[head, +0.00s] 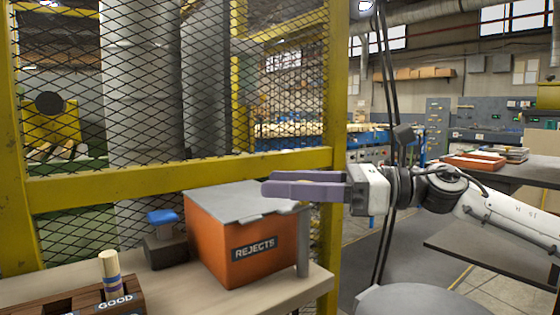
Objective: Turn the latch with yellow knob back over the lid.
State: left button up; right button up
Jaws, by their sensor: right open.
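An orange box (215,240) marked REJECTS stands on the bench, with a flat grey lid (225,203) on top. The lid lies over the box opening. My right gripper (268,183) comes in from the right with purple fingers pointing left, over the right rear part of the lid. It is open and appears empty; I cannot tell its height above the lid. My left gripper is not in view.
A dark block with a blue top (162,217) stands left of the box. A dark wooden holder (75,304) marked GOOD, with a striped wooden peg (110,272) in it, is at the front left. A yellow-framed mesh fence (200,176) rises behind the bench (190,300).

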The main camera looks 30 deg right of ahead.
jog(key=shift+w+a+p, duration=0.3)
jog(key=shift+w+a, duration=0.05)
jog(key=shift+a, duration=0.1)
jog(key=shift+c, duration=0.4)
jog(key=c, duration=1)
